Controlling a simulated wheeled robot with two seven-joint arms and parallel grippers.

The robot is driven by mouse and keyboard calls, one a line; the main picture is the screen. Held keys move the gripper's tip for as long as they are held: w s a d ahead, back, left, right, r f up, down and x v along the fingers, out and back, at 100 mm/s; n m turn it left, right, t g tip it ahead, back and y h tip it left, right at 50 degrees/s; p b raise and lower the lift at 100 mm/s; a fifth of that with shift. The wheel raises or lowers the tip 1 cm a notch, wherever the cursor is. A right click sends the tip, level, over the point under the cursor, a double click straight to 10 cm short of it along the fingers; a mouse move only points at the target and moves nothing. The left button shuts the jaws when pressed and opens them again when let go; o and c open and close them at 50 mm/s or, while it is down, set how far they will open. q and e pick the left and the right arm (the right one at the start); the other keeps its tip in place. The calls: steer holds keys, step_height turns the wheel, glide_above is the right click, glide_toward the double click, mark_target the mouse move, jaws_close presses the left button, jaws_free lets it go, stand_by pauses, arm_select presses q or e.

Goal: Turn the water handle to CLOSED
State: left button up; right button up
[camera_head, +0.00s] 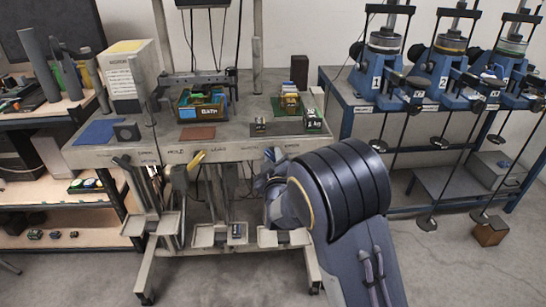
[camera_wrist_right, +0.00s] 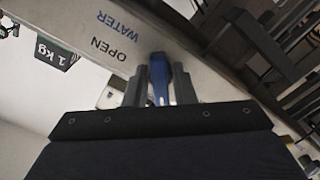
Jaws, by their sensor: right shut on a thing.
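The blue water handle (camera_wrist_right: 160,78) stands between the two fingers of my right gripper (camera_wrist_right: 160,92) in the right wrist view, close under the panel edge. The fingers are shut on it from both sides. The panel beside it carries the words WATER and OPEN (camera_wrist_right: 126,50), upside down in this view. In the head view the blue handle (camera_head: 270,156) shows small at the right end of the bench front, and my right arm hides most of the gripper (camera_head: 266,183). My left gripper is not in view.
A yellow handle (camera_head: 196,160) and a grey handle (camera_head: 122,162) sit further left on the bench front (camera_head: 235,151). Small trays (camera_head: 205,237) hang below. A 1 kg weight (camera_head: 313,122) stands on the bench top. Blue presses (camera_head: 385,75) stand on the right bench.

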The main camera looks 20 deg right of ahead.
steer(key=shift+n, duration=0.5)
steer(key=o, duration=0.8)
steer(key=s, duration=0.2)
steer(key=s+a, duration=0.1)
steer(key=s, duration=0.4)
steer(key=shift+s+a, duration=0.15)
steer(key=shift+s, duration=0.25)
